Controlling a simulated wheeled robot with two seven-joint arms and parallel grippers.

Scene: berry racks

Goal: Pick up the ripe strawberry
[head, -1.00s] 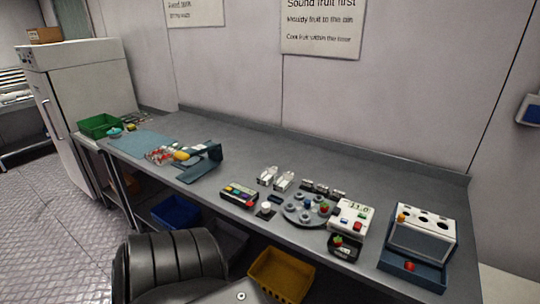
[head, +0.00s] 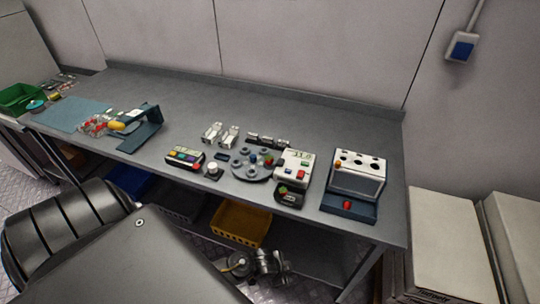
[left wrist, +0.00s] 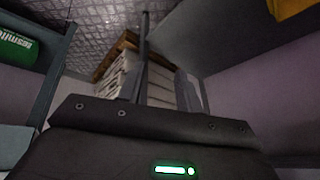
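Another red and green berry (head: 268,161) is on the round grey carousel (head: 241,175). A red round thing (head: 347,205) lies in the blue tray under the white holed box; whether it is a berry or a button is unclear. My right gripper is not in view.
The grey table (head: 350,119) is clear along its back. A white panel device (head: 294,166), a coloured-button box (head: 185,158) and a blue stand (head: 144,129) stand on it. A yellow crate (head: 240,223) is underneath. Pale boxes (head: 452,245) stand at the right.

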